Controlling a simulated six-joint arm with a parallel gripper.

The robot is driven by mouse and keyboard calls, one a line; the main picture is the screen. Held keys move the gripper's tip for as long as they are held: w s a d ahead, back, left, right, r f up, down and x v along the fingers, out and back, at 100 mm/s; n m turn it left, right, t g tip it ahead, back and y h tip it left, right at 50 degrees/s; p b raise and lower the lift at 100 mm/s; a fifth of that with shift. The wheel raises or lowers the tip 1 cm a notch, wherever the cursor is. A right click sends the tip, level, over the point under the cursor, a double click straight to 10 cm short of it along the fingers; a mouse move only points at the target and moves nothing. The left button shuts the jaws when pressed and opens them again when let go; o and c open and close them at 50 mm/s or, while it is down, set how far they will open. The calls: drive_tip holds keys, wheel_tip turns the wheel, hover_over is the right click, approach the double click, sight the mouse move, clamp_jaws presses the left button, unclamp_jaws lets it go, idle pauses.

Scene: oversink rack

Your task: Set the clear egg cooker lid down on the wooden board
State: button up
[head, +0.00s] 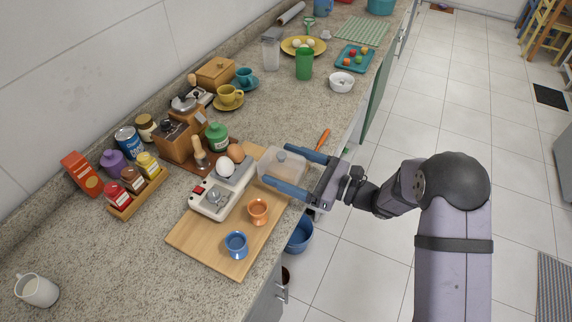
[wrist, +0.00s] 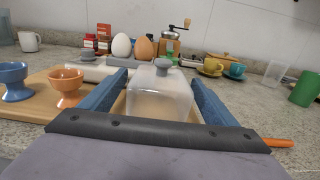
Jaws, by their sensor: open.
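The clear egg cooker lid (head: 280,168) is a see-through box with a grey knob. It appears to rest upright on the right end of the wooden board (head: 204,249), though its lower edge is partly hidden. In the wrist view, the lid (wrist: 158,96) stands between the blue fingers of my gripper (wrist: 159,77). My gripper (head: 277,163) is open, with one finger on each side of the lid. Gaps seem to show beside the lid, but contact is hard to judge. The white egg cooker (head: 213,201) sits on the board left of the lid, uncovered.
An orange egg cup (head: 258,211) and a blue egg cup (head: 237,244) stand on the board near the front. A white egg (head: 225,165) and a brown egg (head: 236,149) are by the cooker. An orange-handled tool (head: 323,138) lies beyond my gripper near the counter edge.

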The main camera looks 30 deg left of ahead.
drive_tip(key=shift+d+r, duration=0.1)
drive_tip(key=shift+d, duration=0.05)
drive_tip(key=d+b, duration=0.2)
drive_tip(key=d, duration=0.9)
drive_tip(key=shift+d+b, duration=0.3)
drive_tip(key=shift+d, duration=0.1)
